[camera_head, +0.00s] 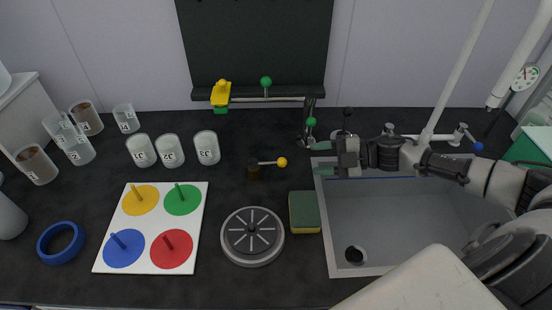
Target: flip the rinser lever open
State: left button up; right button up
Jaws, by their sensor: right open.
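The rinser appears to be the round grey disc (252,236) with a spoked top, on the dark counter at the lower middle. Behind it stands a short dark post with a lever (268,163) ending in a yellow ball; I take this for the rinser lever. The lever lies about level and points right. My right gripper (323,158) comes in from the right, over the left back of the sink. Its two green-tipped fingers are apart, with nothing between them. The fingertips are to the right of the yellow ball and apart from it. My left gripper is not in view.
A green and yellow sponge (305,212) lies beside the disc. The grey sink (420,225) is at right. Behind stands a tap (310,122) with a green knob. Several labelled beakers (170,151), a white peg board (119,213) and a blue ring (61,243) are at left.

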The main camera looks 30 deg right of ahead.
aim_at(286, 161)
jog(key=a, duration=0.1)
jog(key=w+a, duration=0.1)
jog(key=a, duration=0.1)
jog(key=a+p, duration=0.1)
jog(key=shift+w+a, duration=0.15)
jog(key=shift+w, duration=0.15)
jog(key=x, duration=0.4)
jog(key=shift+w+f+p, duration=0.25)
jog(key=shift+p, duration=0.1)
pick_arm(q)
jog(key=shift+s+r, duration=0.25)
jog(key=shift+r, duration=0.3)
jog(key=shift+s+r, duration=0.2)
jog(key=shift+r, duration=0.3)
pick_arm(e)
jog(key=shift+w+a+f, duration=0.2)
jog(key=shift+a, duration=0.1)
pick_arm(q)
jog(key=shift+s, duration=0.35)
pick_arm(e)
grip_shut()
